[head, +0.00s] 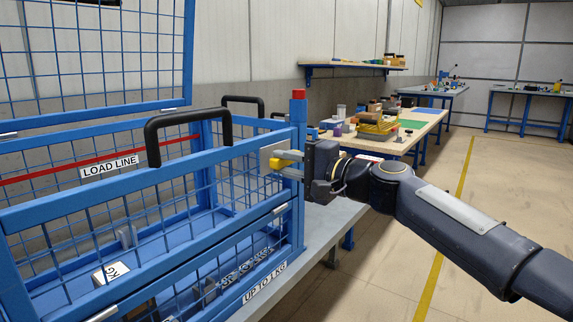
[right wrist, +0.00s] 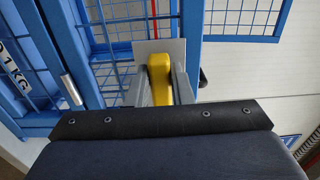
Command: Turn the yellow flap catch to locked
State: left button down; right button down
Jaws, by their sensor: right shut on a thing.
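The yellow flap catch (right wrist: 158,77) sits in front of a grey plate (right wrist: 173,48) on the blue mesh cage. In the head view the catch (head: 276,163) shows as a small yellow end at the cage's right corner post. My right gripper (right wrist: 160,90) is shut on the catch, with one grey finger on each side of it. In the head view my right gripper (head: 290,165) reaches in from the right, and its fingers partly hide the catch. I cannot read a locked or unlocked mark. My left gripper is not in view.
The blue cage (head: 150,180) fills the left, with black handles (head: 188,135) on top and a raised mesh panel (head: 95,55) behind. A box (head: 110,272) lies inside. A bench with items (head: 420,115) stands behind my right arm. The floor at right is clear.

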jog(key=c, duration=1.3)
grip_release()
jog(key=v, duration=0.7)
jog(key=shift+s+d, duration=0.2)
jog(key=shift+d, duration=0.1)
jog(key=s+d+f+n+g+h, duration=0.2)
jog(key=s+d+f+h, duration=0.25)
jog(key=s+f, duration=0.6)
jog(key=s+d+f+n+g+h, duration=0.1)
jog(key=s+d+f+n+h, duration=0.3)
jog(key=s+f, duration=0.65)
jog(key=s+d+f+m+g+h, duration=0.1)
jog(key=s+d+f+g+h, duration=0.1)
jog(key=s+d+f, duration=0.65)
jog(key=a+r+p, duration=0.1)
jog(key=r+p, duration=1.1)
jog(key=s+r+p, duration=0.1)
jog(key=r+p, duration=1.1)
jog(key=p, duration=0.1)
jog(key=a+r+p, duration=0.1)
jog(key=r+p, duration=1)
jog(key=p, duration=0.2)
jog(key=shift+s+a+r, duration=0.3)
jog(key=shift+r, duration=0.1)
